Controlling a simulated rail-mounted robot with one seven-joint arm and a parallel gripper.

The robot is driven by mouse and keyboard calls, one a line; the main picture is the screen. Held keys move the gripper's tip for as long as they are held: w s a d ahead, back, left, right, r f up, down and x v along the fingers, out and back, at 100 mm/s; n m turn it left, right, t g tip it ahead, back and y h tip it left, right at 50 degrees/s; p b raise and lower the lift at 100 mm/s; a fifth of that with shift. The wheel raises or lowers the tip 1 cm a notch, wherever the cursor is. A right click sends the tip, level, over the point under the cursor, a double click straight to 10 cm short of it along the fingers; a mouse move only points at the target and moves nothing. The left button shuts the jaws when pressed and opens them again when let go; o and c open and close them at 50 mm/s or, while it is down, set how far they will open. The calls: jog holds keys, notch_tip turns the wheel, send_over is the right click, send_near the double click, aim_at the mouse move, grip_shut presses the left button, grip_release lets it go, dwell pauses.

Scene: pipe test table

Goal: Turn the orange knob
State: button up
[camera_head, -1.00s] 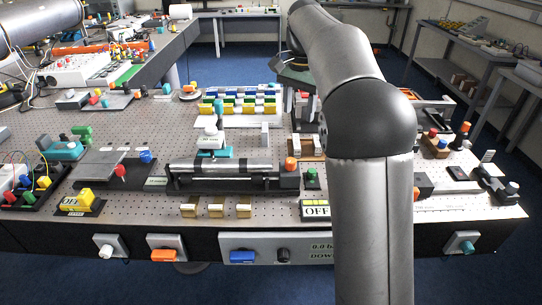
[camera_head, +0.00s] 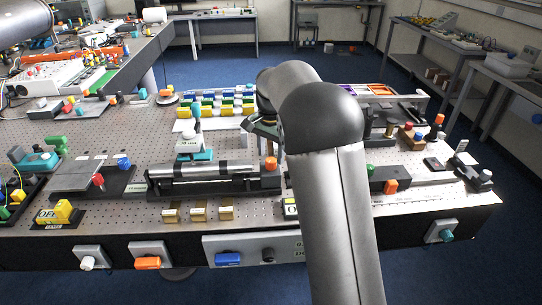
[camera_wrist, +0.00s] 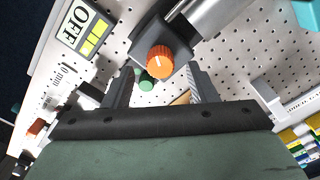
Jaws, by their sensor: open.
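The round orange knob (camera_wrist: 160,60) sits on a dark block at the end of a silver pipe in the wrist view. It also shows in the head view (camera_head: 271,163), at the right end of the pipe fixture (camera_head: 205,172). My gripper (camera_wrist: 161,71) is open, and its two dark fingers point toward the knob, one on each side in the picture. I cannot tell how far the fingertips are from it. In the head view my gripper (camera_head: 262,128) is just above and behind the knob, partly hidden by my arm.
A green knob (camera_wrist: 146,82) is close beside the orange knob. An OFF sign block (camera_wrist: 80,30) lies on the perforated table. Another orange handle (camera_head: 147,263) is on the front panel. A row of coloured blocks (camera_head: 215,105) stands behind the pipe.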

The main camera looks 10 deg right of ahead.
jog(key=shift+f, duration=1)
jog(key=c, duration=1)
jog(key=shift+n, duration=0.3)
jog(key=shift+o, duration=0.2)
jog(key=n, duration=0.5)
jog(key=shift+n, duration=0.3)
jog(key=n, duration=0.5)
jog(key=shift+n, duration=0.4)
jog(key=shift+w, duration=0.1)
